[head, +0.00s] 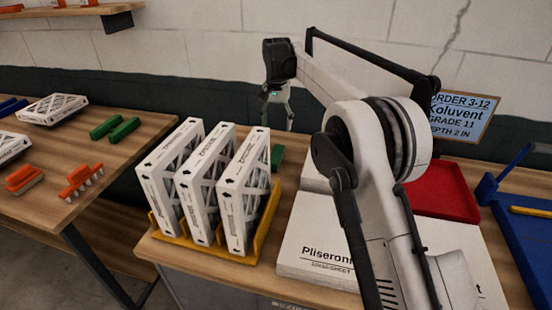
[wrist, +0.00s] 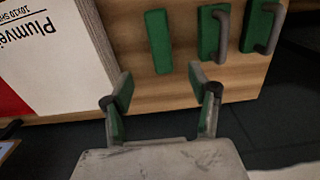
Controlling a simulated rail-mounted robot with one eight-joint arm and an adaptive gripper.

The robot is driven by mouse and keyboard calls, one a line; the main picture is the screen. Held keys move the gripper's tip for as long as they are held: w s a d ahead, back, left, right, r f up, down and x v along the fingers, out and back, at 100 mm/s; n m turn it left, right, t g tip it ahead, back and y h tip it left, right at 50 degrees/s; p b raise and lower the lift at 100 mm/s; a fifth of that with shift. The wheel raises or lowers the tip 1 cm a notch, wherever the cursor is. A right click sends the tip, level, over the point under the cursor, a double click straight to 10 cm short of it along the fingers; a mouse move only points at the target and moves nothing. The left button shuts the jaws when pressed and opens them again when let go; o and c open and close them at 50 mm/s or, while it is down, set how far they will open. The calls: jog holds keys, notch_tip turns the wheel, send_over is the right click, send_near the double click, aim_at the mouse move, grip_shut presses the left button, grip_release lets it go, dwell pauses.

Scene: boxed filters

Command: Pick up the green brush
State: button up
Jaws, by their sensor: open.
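Three green pieces lie side by side on the wood near its edge in the wrist view: a plain green block (wrist: 158,42), a green piece with a grey handle (wrist: 207,35) and another with a grey handle (wrist: 262,30). No bristles show, so I cannot tell which is the brush. My gripper (wrist: 160,78) is open and empty, its fingertips below the plain block in the picture and apart from it. In the head view my gripper (head: 278,98) hangs above and behind the boxed filters. A green piece (head: 277,157) there is partly hidden by a box.
Upright white filter boxes (head: 205,170) stand in a yellow rack (head: 258,240). White cartons (head: 312,235) and a red tray (head: 445,190) lie right. The left table holds two green blocks (head: 105,127) and orange brushes (head: 82,180). A white carton (wrist: 60,50) is at the wrist view's left.

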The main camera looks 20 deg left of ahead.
aim_at(276, 154)
jog(key=f, duration=0.6)
jog(key=a+f, duration=0.1)
jog(key=f, duration=0.2)
jog(key=shift+f, duration=0.2)
jog(key=shift+d+f+p, duration=0.2)
jog(key=shift+f+p, duration=0.1)
jog(key=shift+f, duration=1.05)
jog(key=shift+d+f+p, duration=0.2)
jog(key=shift+f+p, duration=0.05)
jog(key=shift+f, duration=1.1)
grip_shut()
notch_tip(276, 154, up, 10)
jog(key=shift+r+b, duration=0.1)
jog(key=shift+b, duration=0.3)
